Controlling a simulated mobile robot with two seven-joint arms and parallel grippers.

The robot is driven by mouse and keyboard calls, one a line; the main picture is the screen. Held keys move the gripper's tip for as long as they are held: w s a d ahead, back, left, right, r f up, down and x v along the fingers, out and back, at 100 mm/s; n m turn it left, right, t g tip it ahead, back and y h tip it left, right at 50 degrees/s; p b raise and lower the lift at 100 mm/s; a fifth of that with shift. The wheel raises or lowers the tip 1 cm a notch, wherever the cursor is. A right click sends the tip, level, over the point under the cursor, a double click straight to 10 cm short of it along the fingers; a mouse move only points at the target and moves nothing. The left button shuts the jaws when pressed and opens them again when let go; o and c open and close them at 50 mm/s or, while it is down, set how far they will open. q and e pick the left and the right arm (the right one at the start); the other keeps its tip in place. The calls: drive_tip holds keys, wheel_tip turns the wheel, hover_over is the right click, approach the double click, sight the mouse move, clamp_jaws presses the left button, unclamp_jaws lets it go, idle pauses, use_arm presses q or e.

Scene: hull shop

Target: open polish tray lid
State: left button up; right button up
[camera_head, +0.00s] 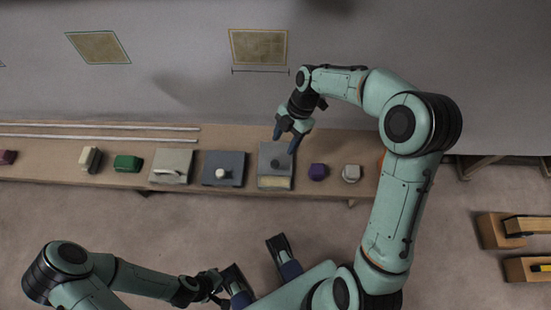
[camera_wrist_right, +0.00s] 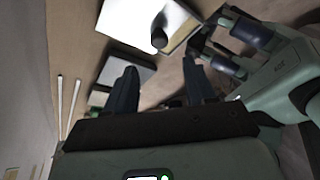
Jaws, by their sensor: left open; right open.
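Three shallow lidded trays stand in a row on the bench. Which of them is the polish tray I cannot tell. The right one is a grey tray (camera_head: 265,151) with a dark knob and a pale yellowish strip along its near edge. The middle one is a dark grey tray (camera_head: 238,172) with a white knob. The left one is a light grey tray (camera_head: 184,156) with a pale bar handle. My right gripper (camera_head: 287,141) is open and empty above the far edge of the right tray. My left gripper (camera_head: 217,291) is open, low in front of the bench.
A green block (camera_head: 128,163) and a pale-and-brown block (camera_head: 90,158) stand left. Long pale rods (camera_head: 110,138) lie behind. Wooden boxes (camera_head: 500,230) are at right.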

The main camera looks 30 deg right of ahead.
sight(275, 162)
drive_tip(key=b+x, duration=0.1)
drive_tip(key=x, duration=0.8)
drive_tip(key=shift+f, duration=0.2)
clamp_jaws()
drive_tip(key=shift+w, duration=0.1)
